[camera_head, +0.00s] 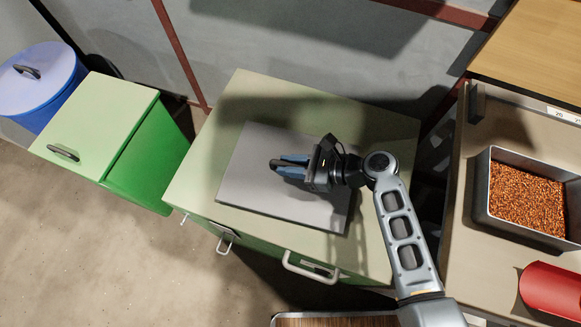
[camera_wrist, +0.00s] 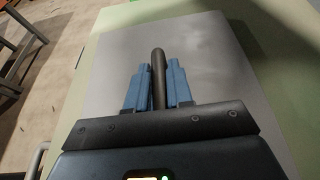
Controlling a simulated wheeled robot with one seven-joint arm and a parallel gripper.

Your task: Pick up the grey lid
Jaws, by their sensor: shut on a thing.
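The grey lid (camera_head: 250,165) is a flat, square, light grey plate over the top of a pale green cabinet (camera_head: 205,170). My gripper (camera_head: 283,168) is above the lid's middle with its blue fingers closed in. In the wrist view, my gripper (camera_wrist: 155,85) has a finger on each side of a dark bar handle on the grey lid (camera_wrist: 220,60). It is shut on this handle. A dark strip runs along the lid's right edge. I cannot tell whether the lid rests on the cabinet top or is slightly raised. My wrist hides part of the lid.
A green bin with a pale lid (camera_head: 105,115) and a blue round bin (camera_head: 40,85) stand at the left. At the right, a bench holds a metal tray of copper-coloured granules (camera_head: 485,205) and a red scoop (camera_head: 550,290). Bare floor (camera_head: 90,250) lies at the front left.

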